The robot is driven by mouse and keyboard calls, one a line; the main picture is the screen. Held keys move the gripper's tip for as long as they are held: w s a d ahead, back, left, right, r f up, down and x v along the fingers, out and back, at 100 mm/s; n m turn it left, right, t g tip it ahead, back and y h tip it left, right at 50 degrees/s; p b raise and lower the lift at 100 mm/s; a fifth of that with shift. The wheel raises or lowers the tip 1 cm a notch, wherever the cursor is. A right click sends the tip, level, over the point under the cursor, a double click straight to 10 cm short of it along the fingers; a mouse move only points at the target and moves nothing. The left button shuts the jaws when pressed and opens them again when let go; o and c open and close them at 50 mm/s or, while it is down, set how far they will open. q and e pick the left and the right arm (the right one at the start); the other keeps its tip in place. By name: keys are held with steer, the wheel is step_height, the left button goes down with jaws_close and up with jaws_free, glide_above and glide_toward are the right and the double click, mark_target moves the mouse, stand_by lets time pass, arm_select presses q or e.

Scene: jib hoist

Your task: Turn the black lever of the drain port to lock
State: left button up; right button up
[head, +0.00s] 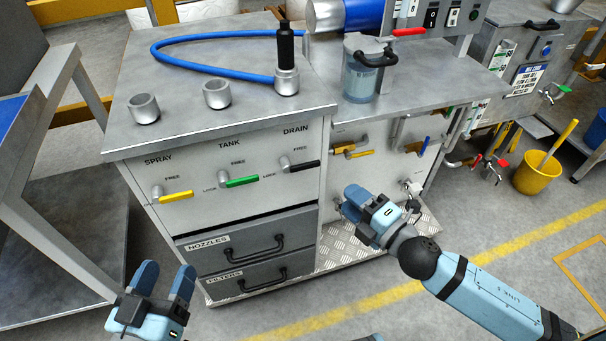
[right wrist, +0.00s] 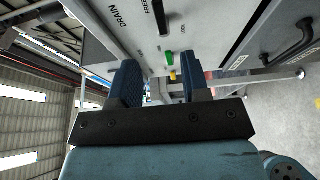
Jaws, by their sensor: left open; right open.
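The drain port's black lever (head: 304,167) is on the cabinet's front panel under the DRAIN label and lies roughly level, its handle pointing right. A FREE label is above it; a LOCK label is between it and the green lever. In the right wrist view the black lever (right wrist: 160,18) is at the top, beyond the fingers. My right gripper (head: 357,203) is open and empty, below and to the right of the lever, apart from it.
The green TANK lever (head: 241,181) and yellow SPRAY lever (head: 177,196) sit left of the black one. Drawers with black handles (head: 264,243) are below. A black-topped fitting (head: 286,46) stands in the right socket on top. Piping and valves (head: 352,148) lie to the right.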

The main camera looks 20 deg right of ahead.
mark_target(312, 167)
steer(key=b+x, duration=0.1)
steer(key=x, duration=1)
steer(key=shift+w+a, duration=0.1)
steer(key=shift+w, duration=0.25)
steer(key=shift+w+a, duration=0.3)
steer(key=shift+w, duration=0.5)
steer(key=c, duration=0.6)
jaws_close()
arm_select(q)
steer(key=shift+s+d+r+t+h, duration=0.1)
steer(key=shift+d+r+t+h, duration=0.15)
steer(key=shift+r, duration=0.25)
steer(key=shift+d+r+t+h, duration=0.15)
steer(key=shift+r+t+h, duration=0.1)
steer(key=shift+r, duration=0.2)
